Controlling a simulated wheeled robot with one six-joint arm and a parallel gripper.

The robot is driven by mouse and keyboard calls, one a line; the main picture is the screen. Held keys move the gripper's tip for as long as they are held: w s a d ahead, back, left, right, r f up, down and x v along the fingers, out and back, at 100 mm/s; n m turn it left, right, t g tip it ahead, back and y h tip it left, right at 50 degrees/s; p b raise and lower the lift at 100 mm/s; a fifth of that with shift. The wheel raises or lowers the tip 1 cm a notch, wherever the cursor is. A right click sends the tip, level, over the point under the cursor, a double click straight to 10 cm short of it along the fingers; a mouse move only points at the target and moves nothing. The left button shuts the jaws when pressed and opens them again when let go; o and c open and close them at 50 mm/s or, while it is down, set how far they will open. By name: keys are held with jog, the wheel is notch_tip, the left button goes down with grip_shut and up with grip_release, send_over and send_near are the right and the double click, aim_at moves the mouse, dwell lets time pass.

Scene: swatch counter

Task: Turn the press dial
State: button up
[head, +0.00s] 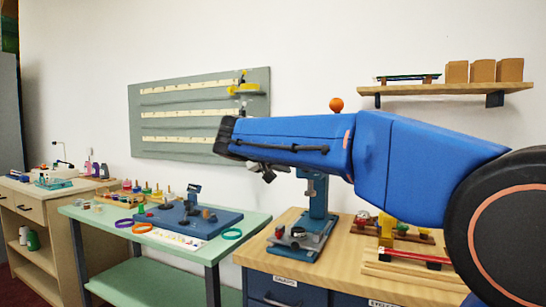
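A blue bench press (316,195) stands upright on the wooden workbench, partly hidden behind my arm. An orange ball (336,104) shows above my arm; I cannot tell whether it belongs to the press. A small round part (298,232) sits on the press base; I cannot tell whether it is the dial. My blue arm reaches in from the right across the picture. My gripper (264,172) seems to be the dark parts under the arm's far end, left of the press and apart from it in the picture. Its finger opening is unclear.
A green table (75,210) at left holds a blue board (222,218), coloured rings and pegs. A grey-green wall panel (205,85) hangs behind. A shelf (440,89) with boxes is at upper right. Wooden items (415,256) lie right of the press.

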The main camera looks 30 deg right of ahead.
jog(key=v, duration=1.1)
dwell(0.3)
jog(key=s+d+f+n+g+y, duration=0.1)
jog(key=s+f+n+y, duration=0.15)
jog(key=s+f, duration=0.55)
jog(key=s+d+f+n+g+y, duration=0.15)
jog(key=s+f+y, duration=0.25)
jog(key=f, duration=0.8)
jog(key=s+a+f+n+y, duration=0.1)
jog(key=s+a+f+y, duration=0.2)
jog(key=s+f, duration=0.4)
jog(key=s+a+f+n+t+y, duration=0.1)
jog(key=s+a+f+y, duration=0.2)
jog(key=s+f, duration=0.4)
notch_tip(320, 180, down, 6)
jog(key=shift+a+f, duration=0.15)
jog(key=shift+a, duration=0.3)
